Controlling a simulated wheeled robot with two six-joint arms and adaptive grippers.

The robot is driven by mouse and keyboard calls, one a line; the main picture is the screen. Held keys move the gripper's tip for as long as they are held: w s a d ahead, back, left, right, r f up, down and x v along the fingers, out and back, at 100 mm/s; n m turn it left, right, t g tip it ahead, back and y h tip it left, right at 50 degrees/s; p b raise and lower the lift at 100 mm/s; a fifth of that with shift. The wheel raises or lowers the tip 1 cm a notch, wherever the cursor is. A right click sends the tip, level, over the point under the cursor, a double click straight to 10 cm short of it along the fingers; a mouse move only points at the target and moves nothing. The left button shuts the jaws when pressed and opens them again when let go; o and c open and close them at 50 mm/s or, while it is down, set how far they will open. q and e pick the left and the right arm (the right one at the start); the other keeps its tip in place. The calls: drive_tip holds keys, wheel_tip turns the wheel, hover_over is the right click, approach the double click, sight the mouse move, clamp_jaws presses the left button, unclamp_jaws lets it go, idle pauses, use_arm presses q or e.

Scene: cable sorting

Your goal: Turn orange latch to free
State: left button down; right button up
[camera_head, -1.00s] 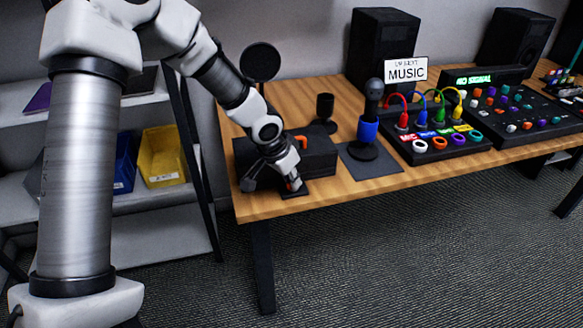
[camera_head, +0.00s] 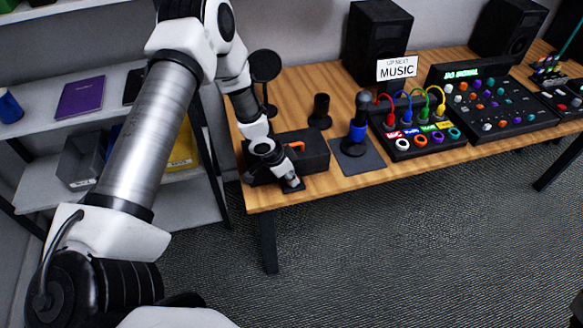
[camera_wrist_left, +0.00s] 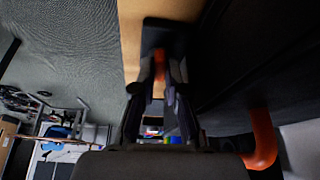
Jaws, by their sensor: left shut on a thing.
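The orange latch (camera_wrist_left: 159,64) sits on a small black base plate (camera_wrist_left: 157,30) near the table's front edge. In the wrist view it is between the fingertips of my left gripper (camera_wrist_left: 160,75), which is shut on it. In the head view my left gripper (camera_head: 293,185) reaches down to this plate, and the fingers mostly hide the latch. A black box (camera_head: 314,153) stands just behind the gripper, with a curved orange handle (camera_head: 297,145) on it. The handle also shows at the lower right of the wrist view (camera_wrist_left: 262,140). My right gripper is not in view.
On the wooden table (camera_head: 335,182), a microphone (camera_head: 357,130) with a blue band stands on a dark mat right of the box. Farther right are a cable panel (camera_head: 418,138) and a mixer (camera_head: 500,105). A shelf (camera_head: 205,205) with bins stands left.

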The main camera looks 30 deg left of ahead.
use_arm(q)
drive_tip(key=shift+w, duration=0.1)
idle(0.5)
drive_tip(key=c, duration=1.5)
unclamp_jaws()
drive_tip(key=v, duration=1.2)
drive_tip(key=shift+a, duration=0.1)
